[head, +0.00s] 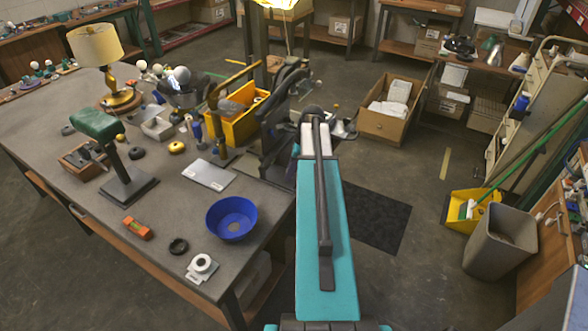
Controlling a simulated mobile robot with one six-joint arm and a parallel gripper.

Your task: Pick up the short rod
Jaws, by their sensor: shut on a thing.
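My gripper (268,112) is dark and sits at the end of my arm, by the right side of the yellow bin on the workbench (75,150). The fingertips are small and partly hidden by my arm links, so the exact grip point is unclear.
The yellow bin (244,124), a blue bowl (231,218), a lamp with a cream shade (95,45), a green-topped stand (128,185) and small parts crowd the bench.

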